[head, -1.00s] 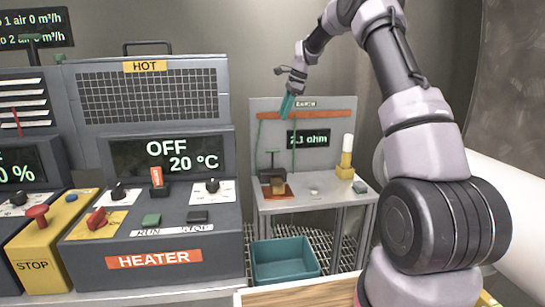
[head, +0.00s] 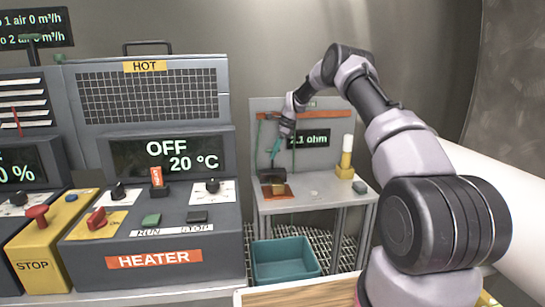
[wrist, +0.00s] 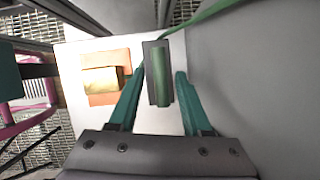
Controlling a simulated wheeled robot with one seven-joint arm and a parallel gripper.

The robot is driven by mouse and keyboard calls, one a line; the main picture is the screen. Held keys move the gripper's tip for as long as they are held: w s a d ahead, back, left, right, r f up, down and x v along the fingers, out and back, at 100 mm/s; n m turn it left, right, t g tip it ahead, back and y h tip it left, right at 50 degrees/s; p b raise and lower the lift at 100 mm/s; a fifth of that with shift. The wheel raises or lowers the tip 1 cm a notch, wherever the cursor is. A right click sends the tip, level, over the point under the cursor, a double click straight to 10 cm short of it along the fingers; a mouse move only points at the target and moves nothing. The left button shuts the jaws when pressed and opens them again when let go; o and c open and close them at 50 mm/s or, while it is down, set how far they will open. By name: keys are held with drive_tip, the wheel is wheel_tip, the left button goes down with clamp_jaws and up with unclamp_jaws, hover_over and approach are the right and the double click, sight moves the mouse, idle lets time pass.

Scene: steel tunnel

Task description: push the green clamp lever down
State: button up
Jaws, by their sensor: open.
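In the wrist view, the green clamp lever (wrist: 161,90) shows as a green strip on a dark block, between my two teal fingers. My gripper (wrist: 158,74) is open, with one finger on each side of it in the picture. I cannot tell the height gap or any contact. In the head view, my gripper (head: 274,150) points down just above the dark clamp (head: 271,175) on the small grey bench. The lever is hard to make out there behind the fingers. A brass block (wrist: 101,80) lies on an orange plate (wrist: 104,99) beside the clamp.
A panel (head: 262,108) with an ohm display (head: 310,139) stands behind the bench. A yellow post with a white top (head: 346,157) stands right of the clamp. A teal bin (head: 285,262) is below. The heater console (head: 150,250) is at left. A green cable (wrist: 205,17) runs near the clamp.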

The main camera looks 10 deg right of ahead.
drive_tip(key=shift+x, duration=1.05)
clamp_jaws()
idle(0.7)
